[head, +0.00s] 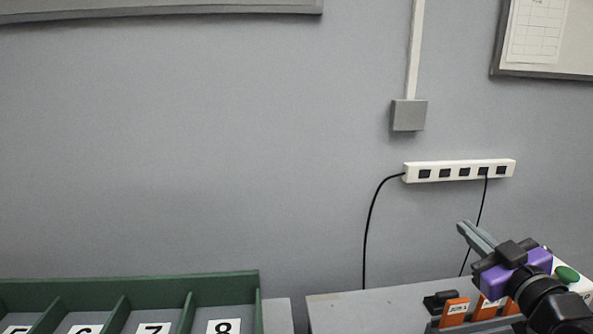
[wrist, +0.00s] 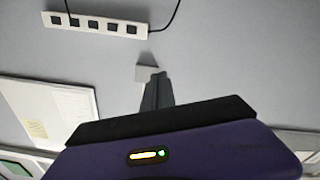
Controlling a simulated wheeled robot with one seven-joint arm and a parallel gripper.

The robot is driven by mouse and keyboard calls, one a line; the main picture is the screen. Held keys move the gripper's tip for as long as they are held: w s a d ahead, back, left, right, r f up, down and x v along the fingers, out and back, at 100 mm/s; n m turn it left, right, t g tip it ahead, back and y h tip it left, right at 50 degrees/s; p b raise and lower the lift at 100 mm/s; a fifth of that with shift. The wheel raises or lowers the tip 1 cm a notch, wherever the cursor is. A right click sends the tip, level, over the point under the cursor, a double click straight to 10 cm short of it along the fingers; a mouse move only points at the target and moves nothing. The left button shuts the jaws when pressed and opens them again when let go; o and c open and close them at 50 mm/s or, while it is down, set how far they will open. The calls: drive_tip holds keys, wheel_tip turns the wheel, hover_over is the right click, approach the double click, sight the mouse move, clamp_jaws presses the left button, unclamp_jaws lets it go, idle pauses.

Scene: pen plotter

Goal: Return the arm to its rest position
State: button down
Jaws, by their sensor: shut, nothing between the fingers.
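My gripper (head: 465,229) is at the lower right of the head view, raised in front of the grey wall. Its grey fingers are together with nothing between them, and they point up and to the left. Its purple and black body is behind the fingers. In the wrist view the fingers (wrist: 155,80) show at the centre, pointing toward the wall. The gripper is above the right-hand table and touches nothing that I can see.
A green divided tray (head: 258,290) with numbered compartments is at the lower left. The grey right-hand table (head: 370,310) bears orange labelled holders (head: 454,311), partly hidden by my arm. A white power strip (head: 458,170) with black cables is on the wall.

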drive_tip(key=s+a+f+m+g, duration=0.1)
drive_tip(key=s+a+f, duration=0.4)
drive_tip(key=s, duration=0.9)
drive_tip(key=s+a+f+m+g, duration=0.1)
drive_tip(key=s+a+f, duration=0.5)
drive_tip(key=s, duration=0.9)
drive_tip(key=s+a+f+m+g, duration=0.1)
drive_tip(key=s+a+f+m, duration=0.1)
drive_tip(key=s+a+f, duration=0.4)
drive_tip(key=s+f, duration=0.4)
drive_tip(key=s, duration=0.5)
drive_tip(key=shift+s+a+f+m+g, duration=0.2)
drive_tip(key=shift+f+m+g, duration=0.1)
drive_tip(key=shift+g, duration=0.1)
